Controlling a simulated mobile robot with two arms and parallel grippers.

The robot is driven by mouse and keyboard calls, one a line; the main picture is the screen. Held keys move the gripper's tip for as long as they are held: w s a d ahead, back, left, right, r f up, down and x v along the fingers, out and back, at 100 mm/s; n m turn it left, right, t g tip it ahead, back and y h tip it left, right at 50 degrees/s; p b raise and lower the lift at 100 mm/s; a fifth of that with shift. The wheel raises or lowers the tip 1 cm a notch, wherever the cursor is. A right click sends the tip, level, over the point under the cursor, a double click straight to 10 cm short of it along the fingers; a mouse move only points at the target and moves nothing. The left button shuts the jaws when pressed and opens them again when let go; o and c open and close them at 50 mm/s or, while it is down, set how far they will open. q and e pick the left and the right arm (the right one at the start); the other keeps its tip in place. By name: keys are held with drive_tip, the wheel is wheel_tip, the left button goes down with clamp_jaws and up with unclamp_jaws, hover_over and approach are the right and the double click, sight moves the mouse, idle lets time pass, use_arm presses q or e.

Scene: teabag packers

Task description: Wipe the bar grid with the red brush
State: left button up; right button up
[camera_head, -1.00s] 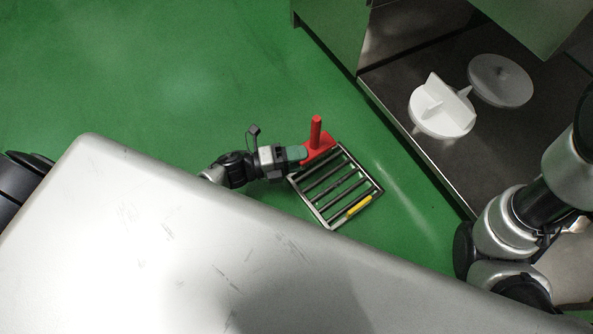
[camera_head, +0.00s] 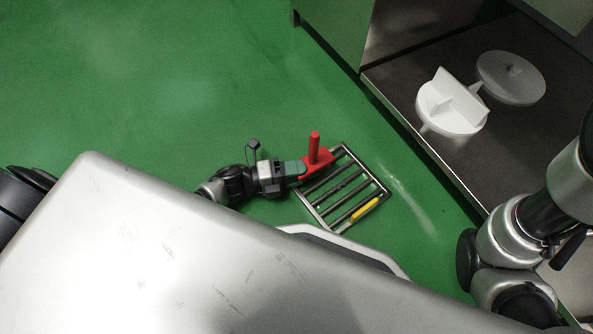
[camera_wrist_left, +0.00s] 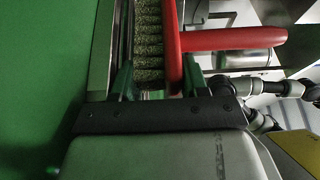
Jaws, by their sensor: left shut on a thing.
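The bar grid (camera_head: 345,192) is a metal frame with several parallel bars, low over the green floor in the head view. A yellow piece (camera_head: 365,210) lies along its lower right side. My left gripper (camera_head: 300,168) is shut on the red brush (camera_head: 317,160) at the grid's upper left corner. The brush's red handle points up. In the left wrist view the red brush (camera_wrist_left: 215,40) shows pale bristles (camera_wrist_left: 148,45) between the green fingers (camera_wrist_left: 155,80). I cannot tell if the bristles touch the bars. My right gripper is not visible.
A dark counter (camera_head: 400,75) at upper right holds a white finned disc (camera_head: 452,105) and a grey disc (camera_head: 511,78). My right arm is at the right edge. Green floor (camera_head: 150,90) is clear at upper left.

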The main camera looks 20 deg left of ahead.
use_arm(q)
drive_tip(key=shift+f, duration=0.25)
idle(0.6)
